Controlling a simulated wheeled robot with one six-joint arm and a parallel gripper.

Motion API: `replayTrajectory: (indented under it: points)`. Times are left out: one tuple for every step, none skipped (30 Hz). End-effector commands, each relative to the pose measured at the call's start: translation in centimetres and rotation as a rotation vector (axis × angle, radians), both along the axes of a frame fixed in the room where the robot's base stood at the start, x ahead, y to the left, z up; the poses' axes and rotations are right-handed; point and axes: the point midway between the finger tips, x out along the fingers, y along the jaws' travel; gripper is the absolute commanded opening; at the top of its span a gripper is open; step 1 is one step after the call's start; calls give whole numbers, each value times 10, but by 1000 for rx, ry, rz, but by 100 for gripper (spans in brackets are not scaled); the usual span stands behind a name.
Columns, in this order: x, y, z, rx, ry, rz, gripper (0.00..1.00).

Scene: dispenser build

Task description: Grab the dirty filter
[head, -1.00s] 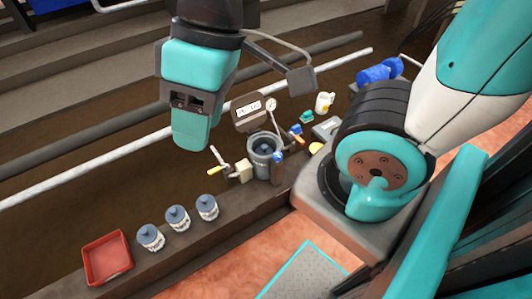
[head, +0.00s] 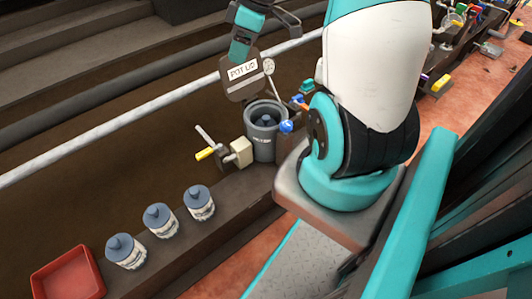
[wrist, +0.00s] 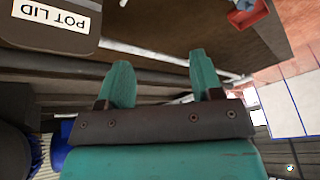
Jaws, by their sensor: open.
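A grey pot (head: 263,138) stands open on the bench, with its dark lid (head: 243,75) marked "POT LID" tipped up behind it. A dark blue-grey filter top (head: 266,121) shows inside the pot. Its lower part is hidden, and I cannot tell from its look whether it is dirty. Three grey-topped filters with pale labelled bodies (head: 160,220) stand in a row to the left. My gripper (wrist: 163,74) is open and empty. In the head view it is above and behind the lid, apart from the pot. The lid (wrist: 50,18) also shows upside down in the wrist view.
A red tray (head: 68,275) lies at the bench's left end. A yellow-tipped handle (head: 205,153) and a cream block (head: 241,152) sit left of the pot. A blue knob (head: 286,127) and a gauge (head: 268,66) are close to the pot. Pale rails run behind.

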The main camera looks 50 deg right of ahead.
Motion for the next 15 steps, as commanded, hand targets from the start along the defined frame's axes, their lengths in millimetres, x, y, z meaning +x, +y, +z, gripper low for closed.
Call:
replayTrajectory:
  points:
    - [-7, -34, -49, -8, -11, -25, 60]
    - [-12, -50, -64, -15, -20, -28, 60]
    - [-18, -69, -80, -25, -31, -32, 60]
    - [-23, -82, -92, -32, -38, -35, 60]
    - [-28, -93, -101, -40, -45, -36, 60]
    - [-34, -106, -113, -47, -52, -38, 60]
    - [-38, -114, -119, -53, -57, -39, 60]
    - [-42, -120, -125, -57, -60, -40, 60]
    - [-46, -127, -130, -63, -65, -41, 60]
    - [-48, -131, -133, -66, -67, -40, 60]
    - [-49, -134, -137, -68, -70, -40, 60]
    - [-50, -136, -141, -70, -71, -39, 60]
    - [-50, -136, -145, -71, -72, -37, 60]
    - [-49, -135, -149, -71, -72, -36, 60]
    - [-47, -134, -156, -70, -71, -36, 60]
